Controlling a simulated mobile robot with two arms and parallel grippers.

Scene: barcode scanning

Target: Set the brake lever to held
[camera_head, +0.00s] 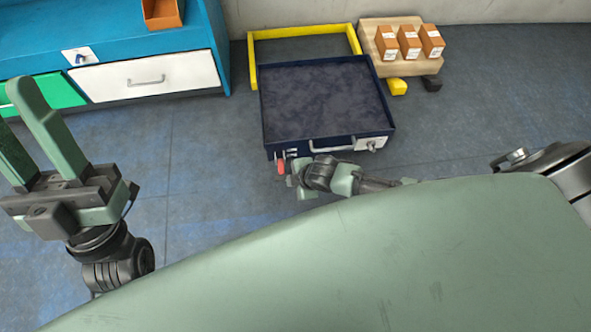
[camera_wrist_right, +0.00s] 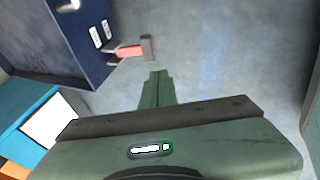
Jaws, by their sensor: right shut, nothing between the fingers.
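The brake lever is a short red handle (camera_head: 281,166) low on the front left corner of the dark blue flat cart (camera_head: 325,143). In the right wrist view the red lever (camera_wrist_right: 129,52) sticks out from the blue wall and has a grey end piece (camera_wrist_right: 148,48). In the head view this gripper (camera_head: 293,181) is beside the cart's front left corner. My left gripper (camera_head: 12,98) is open and empty, far left.
A blue cabinet (camera_head: 217,45) with a white drawer (camera_head: 150,75) stands at the left. A yellow frame (camera_head: 252,62) lies behind the cart. A wooden pallet (camera_head: 412,66) with three brown boxes (camera_head: 409,42) is at the back right. Floor left of the cart is clear.

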